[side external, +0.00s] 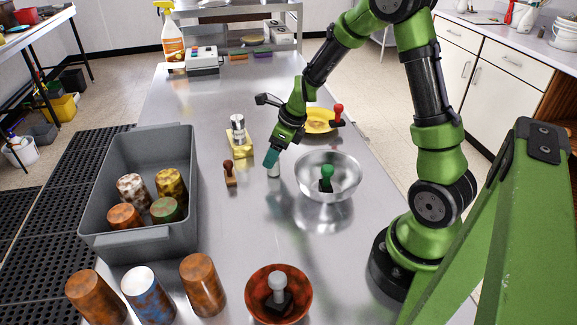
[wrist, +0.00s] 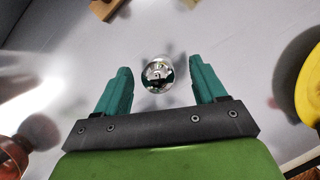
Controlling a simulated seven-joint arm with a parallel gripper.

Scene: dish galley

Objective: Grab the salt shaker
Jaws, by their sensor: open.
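A small shaker with a shiny metal top, apparently the salt shaker (side external: 274,171), stands upright on the steel table just below my gripper (side external: 271,158). In the wrist view its round, mirror-like top (wrist: 158,74) lies between my two teal fingertips (wrist: 158,78), with a gap on each side. My gripper is open and holds nothing. In the side view the fingers hide part of the shaker's top. Another silver-topped cylinder (side external: 238,128) stands on a yellow block (side external: 240,146) farther back to the left.
A metal bowl (side external: 345,176) holding a green-knobbed stamp stands close right. A brown stamp (side external: 230,174) stands left of the shaker. A yellow plate (side external: 320,127) is behind. A grey bin (side external: 185,200) of cups is left; a red bowl (side external: 303,284) is in front.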

